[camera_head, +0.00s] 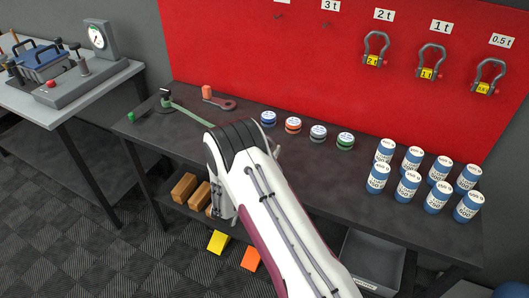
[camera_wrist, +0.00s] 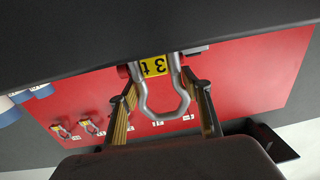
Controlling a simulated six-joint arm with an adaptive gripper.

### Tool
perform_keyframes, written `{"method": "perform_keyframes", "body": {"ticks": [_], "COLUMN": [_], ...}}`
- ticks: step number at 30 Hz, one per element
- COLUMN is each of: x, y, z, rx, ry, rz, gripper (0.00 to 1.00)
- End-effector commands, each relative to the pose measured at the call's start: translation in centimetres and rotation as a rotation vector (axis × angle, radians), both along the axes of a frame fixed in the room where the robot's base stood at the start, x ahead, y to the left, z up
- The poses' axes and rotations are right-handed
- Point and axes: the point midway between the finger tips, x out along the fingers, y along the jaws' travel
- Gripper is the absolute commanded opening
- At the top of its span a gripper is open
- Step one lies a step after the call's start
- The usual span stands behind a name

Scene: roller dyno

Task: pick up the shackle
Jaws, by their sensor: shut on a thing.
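A grey bow shackle (camera_wrist: 143,97) with a yellow "3 t" tag (camera_wrist: 154,67) and red pin ends sits between the fingers of my gripper (camera_wrist: 163,92) in the wrist view. The gripper is shut on it, with one finger on each side of the bow. The shackle appears upside down in this view, with its pin close to the dark surface at the top. I cannot tell whether it touches that surface. In the head view my arm hides the gripper and the shackle. The hook (camera_head: 327,24) below the "3 t" label is empty.
Shackles marked 2 t (camera_head: 375,50), 1 t (camera_head: 431,62) and 0.5 t (camera_head: 488,77) hang on the red board (camera_head: 240,60). Several blue-and-white cans (camera_head: 408,187) stand at the bench's right. Coloured tins (camera_head: 318,133) line its middle. A gauge (camera_head: 97,37) stands on the left table.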

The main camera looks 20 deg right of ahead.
Motion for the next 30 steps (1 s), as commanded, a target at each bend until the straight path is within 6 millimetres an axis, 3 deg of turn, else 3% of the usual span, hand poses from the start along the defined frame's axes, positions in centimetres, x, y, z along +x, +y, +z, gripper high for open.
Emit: {"method": "perform_keyframes", "body": {"ticks": [18, 30], "x": [0.0, 0.0], "y": [0.0, 0.0], "z": [7.2, 8.7], "rx": [-0.001, -0.001], "ry": [-0.004, -0.001], "rz": [0.0, 0.0], "gripper": [0.21, 0.21]}}
